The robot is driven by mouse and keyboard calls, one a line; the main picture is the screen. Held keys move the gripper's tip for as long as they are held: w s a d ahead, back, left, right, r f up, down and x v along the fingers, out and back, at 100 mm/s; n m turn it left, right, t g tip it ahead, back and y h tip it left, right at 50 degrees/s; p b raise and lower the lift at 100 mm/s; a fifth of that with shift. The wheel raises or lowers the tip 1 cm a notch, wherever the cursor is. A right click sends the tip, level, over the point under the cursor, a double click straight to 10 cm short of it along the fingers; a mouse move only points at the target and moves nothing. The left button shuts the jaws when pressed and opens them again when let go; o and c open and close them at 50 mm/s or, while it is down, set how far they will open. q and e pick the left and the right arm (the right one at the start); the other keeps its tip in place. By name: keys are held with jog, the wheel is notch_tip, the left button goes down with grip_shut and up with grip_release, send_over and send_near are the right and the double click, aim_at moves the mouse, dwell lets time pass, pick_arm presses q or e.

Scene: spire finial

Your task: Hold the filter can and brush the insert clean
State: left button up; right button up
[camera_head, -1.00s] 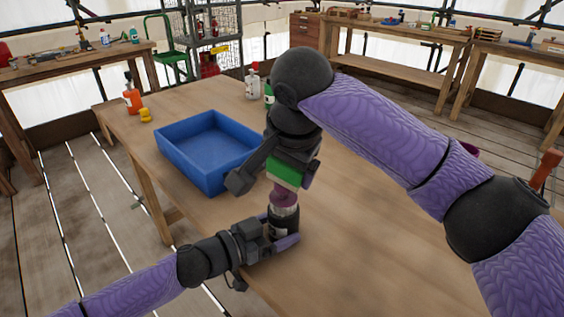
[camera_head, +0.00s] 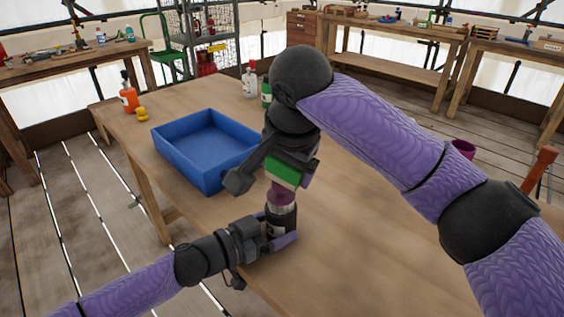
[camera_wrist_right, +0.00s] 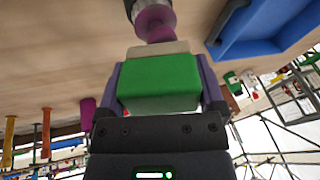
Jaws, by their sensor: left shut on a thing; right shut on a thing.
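The filter can (camera_head: 284,217) is dark with a pale label and a silver-grey rim. It stands upright at the table's near edge. My left gripper (camera_head: 282,237) is shut around its lower part. The magenta insert (camera_head: 279,194) rises from the can's top and shows as a flanged piece in the right wrist view (camera_wrist_right: 155,22). My right gripper (camera_head: 286,170) is shut on a brush with a green block (camera_head: 283,177). In the right wrist view the brush (camera_wrist_right: 160,82) has cream bristles (camera_wrist_right: 155,50), which appear to touch the insert's end.
A blue tray (camera_head: 208,185) stands left of the can, apparently empty. An orange bottle (camera_head: 129,98), a yellow object (camera_head: 142,113), a white bottle (camera_head: 249,82) and a green container (camera_head: 266,93) stand farther back. A magenta cup (camera_head: 463,149) is partly behind my right arm.

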jog(key=shift+w+a, duration=0.65)
jog(key=shift+a, duration=0.05)
jog(key=shift+s+d, duration=0.7)
jog(key=shift+d, duration=0.05)
jog(key=shift+w+a+f, duration=0.1)
jog(key=shift+w+a, duration=0.65)
jog(key=shift+s+d, duration=0.35)
jog(key=d+r, duration=0.5)
jog(key=r, duration=0.2)
jog(key=shift+r, duration=0.1)
